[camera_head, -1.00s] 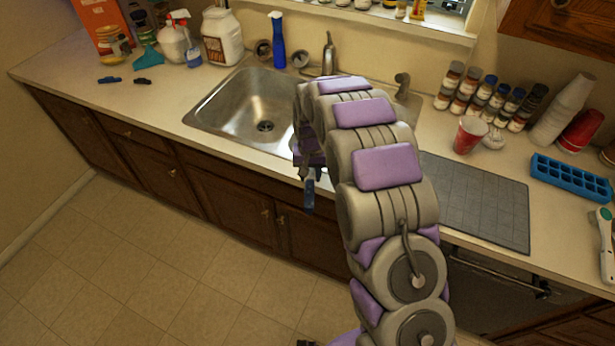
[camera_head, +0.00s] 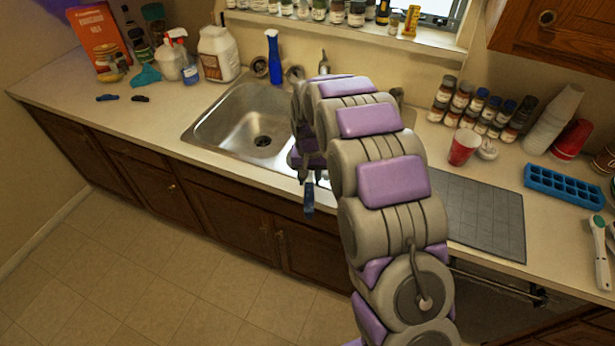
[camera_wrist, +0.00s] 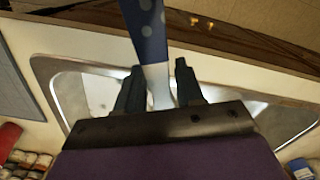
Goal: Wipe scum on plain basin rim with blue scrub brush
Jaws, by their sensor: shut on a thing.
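The metal sink basin (camera_head: 240,115) is set in the counter, its front rim (camera_head: 236,157) running along the counter's edge. My gripper (camera_head: 307,178) is over the front of the sink, partly hidden by my arm. In the wrist view my gripper (camera_wrist: 157,85) is shut on the blue scrub brush (camera_wrist: 148,35), whose blue spotted part and pale neck show between the fingers. The brush's blue end (camera_head: 309,198) hangs by the counter's front edge in the head view. Pale bright patches show around the sink in the wrist view; I cannot tell scum from glare.
A grey mat (camera_head: 475,212), red cup (camera_head: 463,147) and blue ice tray (camera_head: 563,185) lie to the right.

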